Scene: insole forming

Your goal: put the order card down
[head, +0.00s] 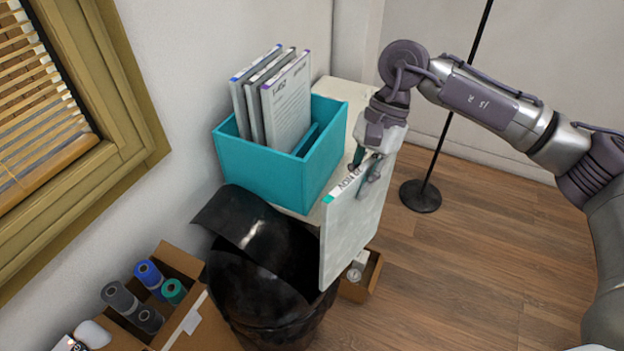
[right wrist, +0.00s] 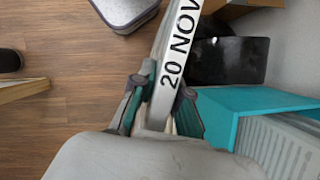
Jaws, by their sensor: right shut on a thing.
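My right gripper (head: 372,168) is shut on a pale order card (head: 350,232) with a teal corner and a label whose readable part is "20 NOV". The card hangs below the fingers, roughly upright, in front of the teal box and above the black bin's right side. In the right wrist view the fingers (right wrist: 158,105) pinch the card's labelled edge (right wrist: 180,45). The teal box (head: 250,172) holds several similar cards (head: 287,105) standing upright at its back left; it also shows in the right wrist view (right wrist: 222,112). My left gripper is not in view.
The box stands on a pale surface (head: 345,95) against the wall. A black bin (head: 265,300) is in front of it. A cardboard box (head: 200,325) with several rolls is at lower left. A small brown box (head: 370,285) and a stand's round base (head: 420,196) are on the floor.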

